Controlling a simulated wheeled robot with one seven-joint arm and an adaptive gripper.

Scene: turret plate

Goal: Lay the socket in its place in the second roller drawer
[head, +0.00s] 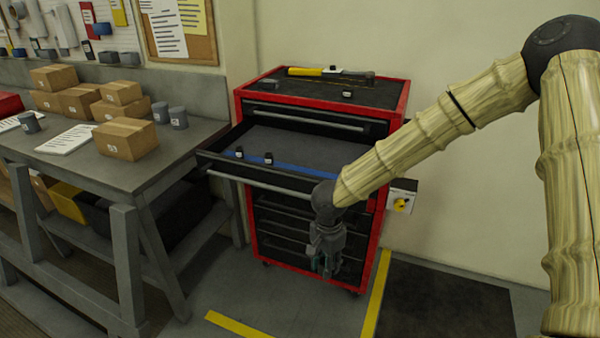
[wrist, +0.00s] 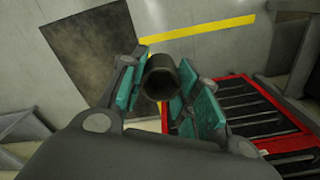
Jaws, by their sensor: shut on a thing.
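The red roller cabinet (head: 377,217) stands against the wall, and its second drawer (head: 300,160) from the top is pulled open. The drawer has a grey lining with a blue strip (head: 307,169) along its front, and two small dark sockets (head: 268,158) with white labels stand near that strip at the left. My gripper (head: 326,265) hangs in front of the cabinet, lower than the open drawer. In the wrist view its teal finger pads (wrist: 160,92) are shut on a dark hollow socket (wrist: 161,78), with its open end facing the camera. The held socket cannot be made out in the head view.
The cabinet top (head: 375,88) carries a yellow-handled tool (head: 306,71) and a small labelled dark piece (head: 347,94). A grey workbench (head: 85,165) with cardboard boxes (head: 126,138) stands close at the left. A switch box (head: 401,197) is on the wall at right. The floor in front is clear.

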